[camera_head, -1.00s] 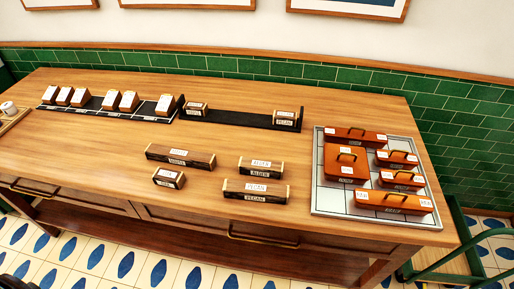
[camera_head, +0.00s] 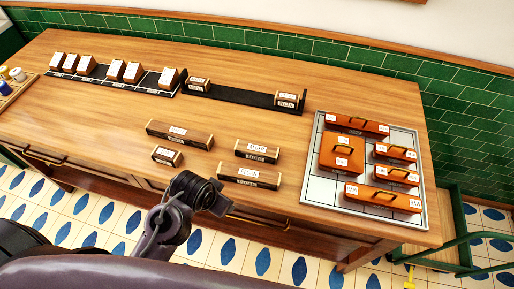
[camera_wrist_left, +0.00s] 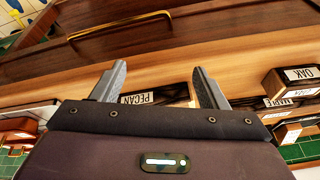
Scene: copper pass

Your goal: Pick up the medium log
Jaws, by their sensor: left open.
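Several dark logs with pale ends and labels lie near the table's front. The alder log (camera_head: 257,150), middling in length, lies behind the longer pecan log (camera_head: 250,176). A long log (camera_head: 180,134) and a short log (camera_head: 167,155) lie to their left. My left gripper (camera_wrist_left: 160,70) is open and empty in the left wrist view. The pecan log (camera_wrist_left: 150,97) shows beyond its fingers, apart from them. The short oak log (camera_wrist_left: 293,85) is at the right there. The alder log is not clearly visible in that view. My right gripper is out of view.
A pale tray (camera_head: 325,193) with orange handled blocks stands right of the logs. A black rack (camera_head: 240,95) with blocks runs along the back. The drawer handle (camera_wrist_left: 120,24) juts from the table front. Bare wood lies around the logs.

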